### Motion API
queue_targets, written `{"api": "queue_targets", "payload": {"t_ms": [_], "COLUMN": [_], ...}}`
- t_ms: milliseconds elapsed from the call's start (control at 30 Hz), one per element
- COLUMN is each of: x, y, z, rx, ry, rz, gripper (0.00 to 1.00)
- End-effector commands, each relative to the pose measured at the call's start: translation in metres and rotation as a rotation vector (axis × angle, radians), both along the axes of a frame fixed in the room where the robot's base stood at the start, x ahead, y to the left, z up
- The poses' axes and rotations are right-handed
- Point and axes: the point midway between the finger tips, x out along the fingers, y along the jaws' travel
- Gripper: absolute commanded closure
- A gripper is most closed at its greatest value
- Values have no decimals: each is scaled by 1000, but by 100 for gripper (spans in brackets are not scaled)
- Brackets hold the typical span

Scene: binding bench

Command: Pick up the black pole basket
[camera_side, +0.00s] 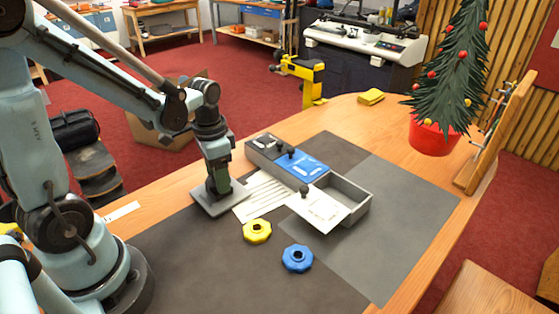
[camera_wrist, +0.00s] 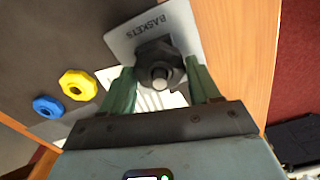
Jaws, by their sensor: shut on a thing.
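The black pole basket (camera_wrist: 151,52) is a dark, faceted ring in the wrist view, around a grey peg (camera_wrist: 160,76) on a pale grey plate marked "BASKETS" (camera_wrist: 178,22). My gripper (camera_wrist: 160,68) has its green fingers on either side of the basket and is shut on it. In the side view my gripper (camera_side: 217,183) points down, low over the plate (camera_side: 210,207), and hides the basket. I cannot tell whether the basket is clear of the plate. A yellow basket (camera_side: 257,231) and a blue basket (camera_side: 297,259) lie apart on the dark mat.
A lined white sheet (camera_side: 262,197) lies between. A small tree in a red pot (camera_side: 432,137) stands farther back. The front mat is mostly clear.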

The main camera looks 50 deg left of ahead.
Motion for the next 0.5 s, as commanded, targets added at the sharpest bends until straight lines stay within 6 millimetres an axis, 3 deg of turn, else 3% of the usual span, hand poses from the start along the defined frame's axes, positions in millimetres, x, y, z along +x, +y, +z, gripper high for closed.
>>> {"api": "queue_targets", "payload": {"t_ms": [267, 500], "x": [0, 0], "y": [0, 0], "z": [4, 20], "rx": [0, 0], "ry": [0, 0], "rz": [0, 0], "gripper": [67, 67]}}
